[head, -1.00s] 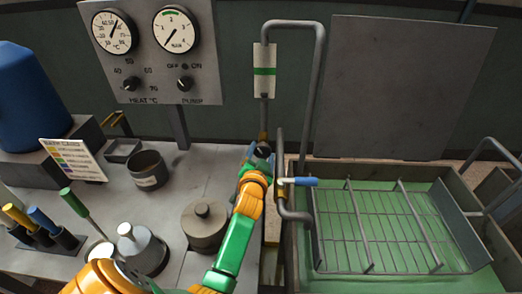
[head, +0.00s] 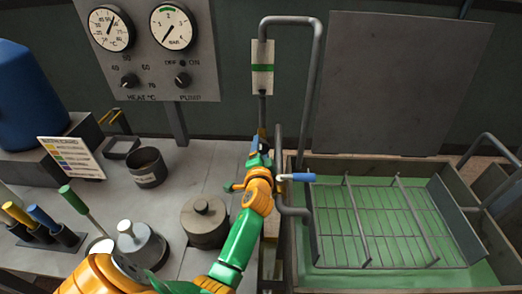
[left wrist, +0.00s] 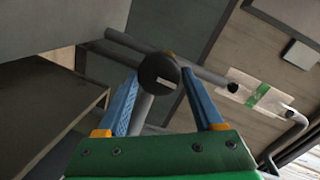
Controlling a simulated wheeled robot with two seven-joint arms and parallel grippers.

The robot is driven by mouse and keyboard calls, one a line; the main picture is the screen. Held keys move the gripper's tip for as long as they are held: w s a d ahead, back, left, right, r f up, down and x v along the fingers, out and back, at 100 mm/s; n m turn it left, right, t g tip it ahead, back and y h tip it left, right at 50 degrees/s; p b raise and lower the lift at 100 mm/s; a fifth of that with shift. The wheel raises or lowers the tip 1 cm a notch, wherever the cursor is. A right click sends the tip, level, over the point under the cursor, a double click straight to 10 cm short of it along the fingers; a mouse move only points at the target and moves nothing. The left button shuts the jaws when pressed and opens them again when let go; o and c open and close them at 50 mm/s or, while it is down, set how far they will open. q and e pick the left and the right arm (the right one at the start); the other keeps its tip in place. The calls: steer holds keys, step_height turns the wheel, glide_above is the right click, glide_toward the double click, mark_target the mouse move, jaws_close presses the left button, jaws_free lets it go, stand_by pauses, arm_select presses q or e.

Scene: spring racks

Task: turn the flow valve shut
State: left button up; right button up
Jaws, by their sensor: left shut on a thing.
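The flow valve's round dark knob (left wrist: 158,70), with a short white mark lying nearly crosswise, sits between the two blue fingers of my left gripper (left wrist: 159,82) in the left wrist view. The gripper is shut on the knob. In the head view my left gripper (head: 257,146) reaches the vertical pipe left of the tank, and the wrist and fingers hide the knob there. A flow tube with a green band (head: 262,68) stands above it. My right gripper is not in view.
A blue-handled lever (head: 301,177) sticks out close right of my wrist, by the green-filled tank (head: 455,280) with its wire rack (head: 385,225). A lidded grey pot (head: 204,222) stands left of my forearm. The gauge panel (head: 150,60) is behind.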

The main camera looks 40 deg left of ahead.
arm_select(q)
steer(key=shift+f, duration=0.1)
steer(key=o, duration=1.4)
steer(key=shift+c, duration=0.2)
steer(key=v, duration=0.7)
